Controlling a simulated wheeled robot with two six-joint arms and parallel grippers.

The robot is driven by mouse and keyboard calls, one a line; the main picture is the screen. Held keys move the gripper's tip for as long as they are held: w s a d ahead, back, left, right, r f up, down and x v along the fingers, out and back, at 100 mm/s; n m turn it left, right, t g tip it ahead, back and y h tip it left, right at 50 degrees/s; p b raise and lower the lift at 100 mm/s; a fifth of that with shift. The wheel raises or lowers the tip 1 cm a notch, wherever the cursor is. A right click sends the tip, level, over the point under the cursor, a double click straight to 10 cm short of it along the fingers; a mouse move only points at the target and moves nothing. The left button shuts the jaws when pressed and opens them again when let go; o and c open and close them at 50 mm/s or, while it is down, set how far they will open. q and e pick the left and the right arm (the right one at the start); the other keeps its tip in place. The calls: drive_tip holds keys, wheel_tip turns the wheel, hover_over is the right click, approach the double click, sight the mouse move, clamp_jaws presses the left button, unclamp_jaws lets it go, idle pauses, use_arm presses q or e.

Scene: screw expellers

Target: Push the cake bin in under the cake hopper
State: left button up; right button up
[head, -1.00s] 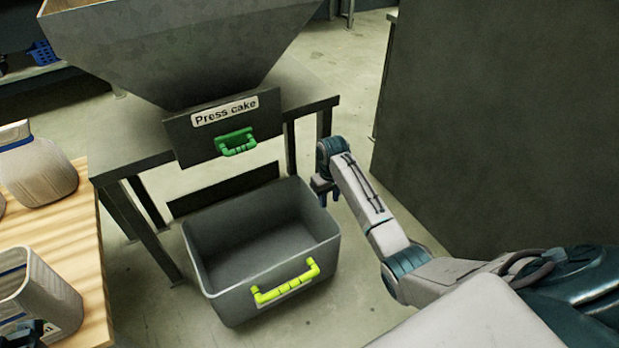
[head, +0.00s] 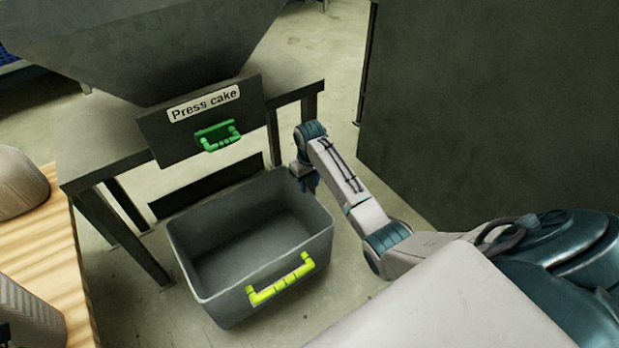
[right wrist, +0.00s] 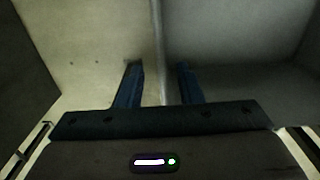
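The cake bin (head: 225,300), a grey open-topped box with a yellow-green front handle (head: 281,278), sits on the floor in the head view. It is empty and stands in front of the cake hopper (head: 150,45), whose "Press cake" plate (head: 160,140) has a green handle (head: 217,135). My right gripper (head: 309,181) is at the bin's right side, near its back corner. In the right wrist view its two blue fingers (right wrist: 160,84) are apart, with the bin's wall edge (right wrist: 158,50) between them and gaps showing. Only a dark sliver, possibly my left gripper, shows at the lower left.
The hopper stands on a dark table with legs (head: 130,245) left of the bin. A dark board (head: 205,187) lies behind the bin. A wooden table (head: 60,255) with pale containers is at left. A big dark cabinet (head: 490,110) stands at right.

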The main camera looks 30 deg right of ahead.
sight(310, 197)
wheel_tip(310, 197, down, 7)
drive_tip(key=shift+f+b, duration=0.1)
drive_tip(key=shift+b, duration=1.05)
drive_tip(key=shift+c, duration=0.2)
clamp_jaws()
idle(0.4)
